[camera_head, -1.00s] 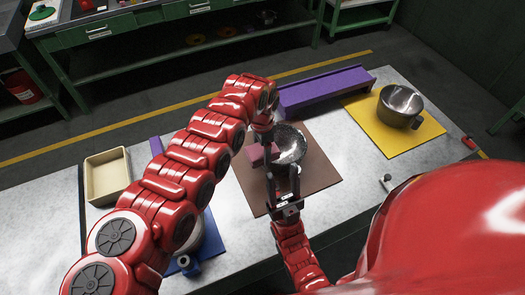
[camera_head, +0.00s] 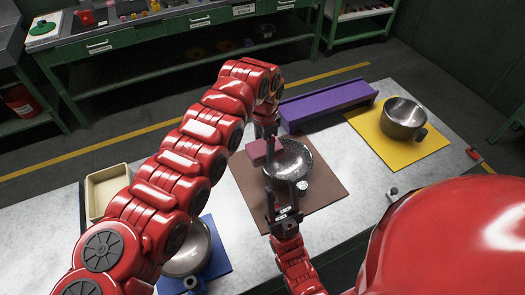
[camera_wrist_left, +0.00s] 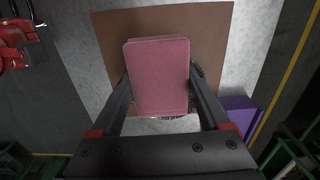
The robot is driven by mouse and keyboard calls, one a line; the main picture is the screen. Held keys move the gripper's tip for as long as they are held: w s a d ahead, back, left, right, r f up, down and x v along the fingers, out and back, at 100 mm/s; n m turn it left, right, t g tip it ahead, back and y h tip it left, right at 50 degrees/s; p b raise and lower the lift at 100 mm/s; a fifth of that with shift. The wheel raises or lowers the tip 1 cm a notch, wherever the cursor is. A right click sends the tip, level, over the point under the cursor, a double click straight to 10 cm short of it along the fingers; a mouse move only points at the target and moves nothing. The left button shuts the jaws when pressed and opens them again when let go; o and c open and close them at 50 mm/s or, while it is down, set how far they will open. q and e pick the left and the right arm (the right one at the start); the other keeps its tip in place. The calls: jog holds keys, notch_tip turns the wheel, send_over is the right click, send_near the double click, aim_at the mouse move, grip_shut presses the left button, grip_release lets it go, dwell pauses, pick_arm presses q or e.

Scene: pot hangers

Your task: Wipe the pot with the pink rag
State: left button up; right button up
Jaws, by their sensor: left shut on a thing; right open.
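The pot (camera_head: 292,163) is a dark speckled pan on the brown mat (camera_head: 323,195), with a short knob-like handle (camera_head: 302,186) towards my right gripper. The pink rag (camera_head: 258,152) is a thick folded block at the pot's far left rim. Whether it touches the pot I cannot tell. My left gripper (camera_head: 268,142) is shut on the rag, which fills the space between its fingers in the left wrist view (camera_wrist_left: 158,75). There it hides most of the pot. My right gripper (camera_head: 282,205) is open at the pot's near side, by the handle.
A purple rack (camera_head: 328,103) stands behind the mat. A grey pot (camera_head: 403,115) is on a yellow mat (camera_head: 388,145) at right. A beige tray (camera_head: 100,190) and a metal pot (camera_head: 190,255) on a blue mat (camera_head: 215,262) are at left, partly behind my left arm.

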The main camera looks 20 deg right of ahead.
aim_at(264, 146)
pick_arm(q)
jog(key=shift+r, duration=0.2)
jog(key=shift+r, duration=3.05)
jog(key=shift+f, duration=0.1)
